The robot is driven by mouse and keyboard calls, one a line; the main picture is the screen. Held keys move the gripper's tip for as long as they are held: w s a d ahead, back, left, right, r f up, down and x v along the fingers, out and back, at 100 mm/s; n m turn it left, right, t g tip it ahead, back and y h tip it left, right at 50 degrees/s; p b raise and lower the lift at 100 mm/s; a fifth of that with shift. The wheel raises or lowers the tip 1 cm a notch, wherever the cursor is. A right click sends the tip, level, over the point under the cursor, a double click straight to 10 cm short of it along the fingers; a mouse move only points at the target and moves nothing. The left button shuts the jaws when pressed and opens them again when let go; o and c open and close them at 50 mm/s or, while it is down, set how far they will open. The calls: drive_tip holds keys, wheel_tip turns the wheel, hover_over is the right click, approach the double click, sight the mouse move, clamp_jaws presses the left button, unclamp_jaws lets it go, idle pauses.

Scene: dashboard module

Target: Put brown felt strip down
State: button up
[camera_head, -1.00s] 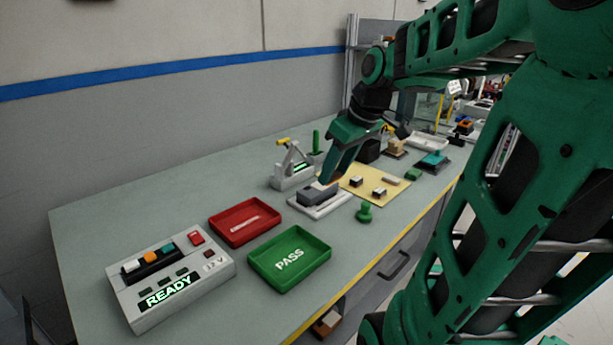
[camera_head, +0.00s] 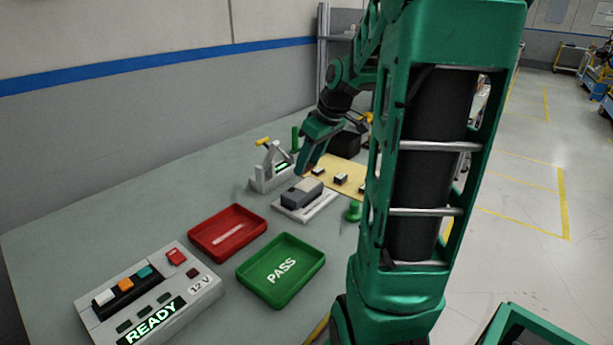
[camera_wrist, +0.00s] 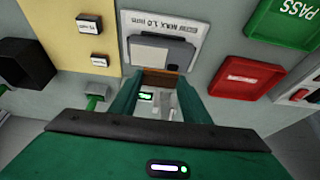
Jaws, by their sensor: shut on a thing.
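The brown felt strip (camera_wrist: 160,78) shows in the wrist view as a brown band between my fingertips. My gripper (camera_wrist: 158,92) is shut on it. It lies beside the near edge of the grey block (camera_wrist: 160,52), which sits on a white plate (camera_wrist: 188,24) with printed text. In the head view my gripper (camera_head: 304,172) points down just behind the grey block (camera_head: 303,191) and white plate (camera_head: 322,208). I cannot make out the strip clearly there, nor tell whether it touches anything below.
A clamp fixture (camera_head: 268,177), yellow mat (camera_head: 330,172) with small blocks, and green knob (camera_head: 353,211) are close to my gripper. The table's left back is bare.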

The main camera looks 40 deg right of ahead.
sight(311, 185)
drive_tip(key=shift+w+d+f, duration=0.4)
drive_tip(key=shift+d+f, duration=0.1)
drive_tip(key=shift+d, duration=0.1)
drive_tip(key=shift+w+d+f, duration=0.35)
drive_tip(key=shift+d+f, duration=0.1)
drive_tip(key=shift+d, duration=0.15)
drive_tip(key=shift+f, duration=1.95)
drive_tip(key=o, duration=1.1)
drive_tip(key=shift+f, duration=0.1)
